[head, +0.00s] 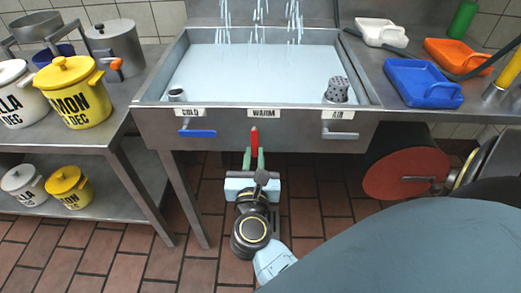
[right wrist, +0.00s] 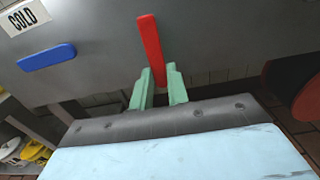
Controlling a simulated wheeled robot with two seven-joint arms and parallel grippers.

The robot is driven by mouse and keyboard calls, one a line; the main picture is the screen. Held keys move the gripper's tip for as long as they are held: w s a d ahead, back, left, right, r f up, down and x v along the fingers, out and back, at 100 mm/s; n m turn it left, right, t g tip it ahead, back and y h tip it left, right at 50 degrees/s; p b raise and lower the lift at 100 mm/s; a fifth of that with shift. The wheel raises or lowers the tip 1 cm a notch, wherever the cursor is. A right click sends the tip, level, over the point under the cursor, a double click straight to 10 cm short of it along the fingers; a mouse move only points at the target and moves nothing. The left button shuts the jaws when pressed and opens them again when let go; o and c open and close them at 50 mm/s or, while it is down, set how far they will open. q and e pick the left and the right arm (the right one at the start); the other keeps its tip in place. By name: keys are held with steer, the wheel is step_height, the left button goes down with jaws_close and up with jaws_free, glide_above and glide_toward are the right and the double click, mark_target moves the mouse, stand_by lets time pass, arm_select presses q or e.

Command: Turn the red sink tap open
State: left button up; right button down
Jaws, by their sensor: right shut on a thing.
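The red tap handle (head: 255,136) stands upright on the sink front, under the WARM label (head: 263,113). In the right wrist view the red handle (right wrist: 151,48) points up, and its lower end is between the green fingers of my right gripper (right wrist: 158,88). In the head view my right gripper (head: 254,158) is just below the sink front, shut on the handle. Water streams fall into the sink (head: 270,45). My left gripper is in neither view.
A blue tray (head: 423,84) is on the right counter. A red disc (head: 405,172) hangs low right.

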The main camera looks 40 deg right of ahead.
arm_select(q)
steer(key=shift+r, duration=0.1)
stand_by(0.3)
arm_select(e)
steer(key=c, duration=1.4)
jaws_free()
steer(key=shift+o, duration=0.2)
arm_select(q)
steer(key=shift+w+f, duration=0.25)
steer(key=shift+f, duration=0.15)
arm_select(e)
steer(key=v, duration=0.7)
steer(key=shift+s+a, duration=0.2)
steer(key=shift+s, duration=0.05)
